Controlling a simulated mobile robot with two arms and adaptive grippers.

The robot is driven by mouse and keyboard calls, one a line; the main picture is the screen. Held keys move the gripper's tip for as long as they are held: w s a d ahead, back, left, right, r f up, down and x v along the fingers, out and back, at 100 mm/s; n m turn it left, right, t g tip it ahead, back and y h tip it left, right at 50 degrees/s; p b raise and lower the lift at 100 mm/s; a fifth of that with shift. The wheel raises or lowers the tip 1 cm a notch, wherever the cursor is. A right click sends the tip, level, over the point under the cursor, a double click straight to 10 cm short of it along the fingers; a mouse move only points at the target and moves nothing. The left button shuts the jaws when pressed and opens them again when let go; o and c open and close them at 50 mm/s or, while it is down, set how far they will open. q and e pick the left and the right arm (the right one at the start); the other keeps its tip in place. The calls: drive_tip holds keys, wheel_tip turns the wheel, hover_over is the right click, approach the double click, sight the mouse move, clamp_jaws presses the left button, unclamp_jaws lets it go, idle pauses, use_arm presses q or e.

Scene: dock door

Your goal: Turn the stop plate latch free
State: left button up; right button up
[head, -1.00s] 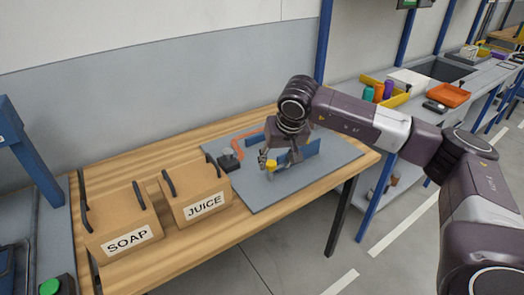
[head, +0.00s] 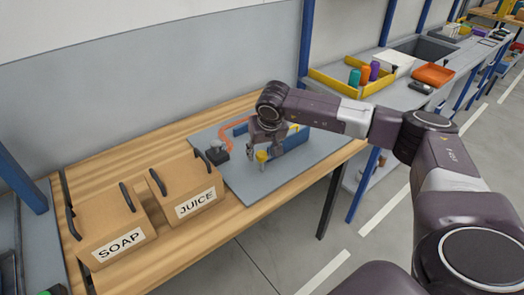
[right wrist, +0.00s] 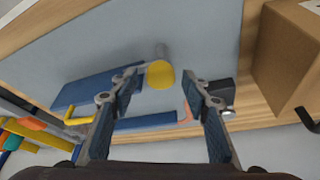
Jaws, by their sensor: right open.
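A yellow-topped knob (head: 262,156) on a grey stem stands upright on the grey board (head: 262,190). I take it for the latch, but cannot be sure. In the right wrist view the yellow knob (right wrist: 160,74) shows between the fingertips, with a gap on both sides. My right gripper (head: 256,154) is open and empty, close to the knob; its fingers also show in the right wrist view (right wrist: 162,84). A blue plate (head: 296,140) stands behind the gripper, partly hidden by it; blue pieces also show in the right wrist view (right wrist: 85,90). My left gripper is out of view.
A dark block with a grey knob (head: 217,154) and an orange curved piece (head: 198,136) sit at the board's left. Boxes marked SOAP (head: 112,230) and JUICE (head: 185,190) stand on the wooden table (head: 240,215). A yellow tray (head: 340,82) lies on the far bench.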

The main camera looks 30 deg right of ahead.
drive_tip(key=c, duration=1.1)
